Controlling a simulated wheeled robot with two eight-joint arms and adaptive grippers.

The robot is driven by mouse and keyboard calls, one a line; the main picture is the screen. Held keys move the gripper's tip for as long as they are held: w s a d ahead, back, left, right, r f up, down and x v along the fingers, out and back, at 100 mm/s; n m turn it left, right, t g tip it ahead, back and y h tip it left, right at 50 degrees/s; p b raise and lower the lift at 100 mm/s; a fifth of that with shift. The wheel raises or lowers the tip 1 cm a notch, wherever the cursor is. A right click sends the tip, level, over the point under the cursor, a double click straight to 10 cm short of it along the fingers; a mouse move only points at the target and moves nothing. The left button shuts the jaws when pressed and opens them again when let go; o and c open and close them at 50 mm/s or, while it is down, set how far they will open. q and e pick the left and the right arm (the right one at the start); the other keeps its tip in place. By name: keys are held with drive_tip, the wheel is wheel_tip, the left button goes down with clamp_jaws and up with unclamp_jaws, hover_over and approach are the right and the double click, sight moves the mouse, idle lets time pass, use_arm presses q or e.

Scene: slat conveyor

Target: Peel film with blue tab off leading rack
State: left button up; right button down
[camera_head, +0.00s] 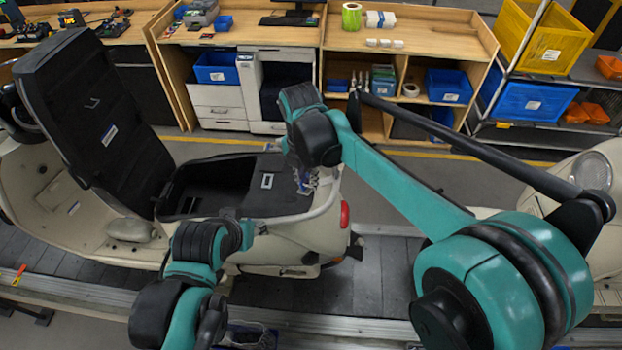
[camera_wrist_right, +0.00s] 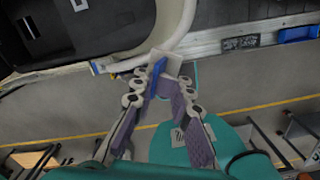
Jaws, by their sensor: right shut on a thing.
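A cream scooter (camera_head: 284,232) stands with its black seat (camera_head: 85,115) tipped up. Its pale rack rail (camera_head: 327,195) curves around the rear and also shows in the right wrist view (camera_wrist_right: 180,30). My right gripper (camera_head: 305,182) is at this rail, partly hidden by its own wrist. In the right wrist view its fingers (camera_wrist_right: 160,84) are shut on the blue tab (camera_wrist_right: 154,78), with a small pale piece (camera_wrist_right: 166,62) at the rail beside it. I cannot make out the clear film's edges. My left gripper (camera_head: 249,337) is low at the bottom edge, partly cut off; its opening is unclear.
The scooter is on the dark slat conveyor (camera_head: 375,272) with a metal edge rail. A second cream scooter (camera_head: 597,175) is at the right. Wooden workbenches (camera_head: 420,35) with bins line the back, beyond a yellow floor line. The open seat bay (camera_head: 235,188) lies left of my right gripper.

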drive_tip(key=shift+s+a+r, duration=0.1)
drive_tip(key=shift+r, duration=0.15)
wheel_tip(320, 180, up, 6)
drive_tip(key=s+a+p, duration=0.2)
drive_tip(key=a+p, duration=0.1)
drive_tip(key=p, duration=0.1)
drive_tip(key=shift+s, duration=0.35)
drive_tip(key=shift+d+f, duration=0.1)
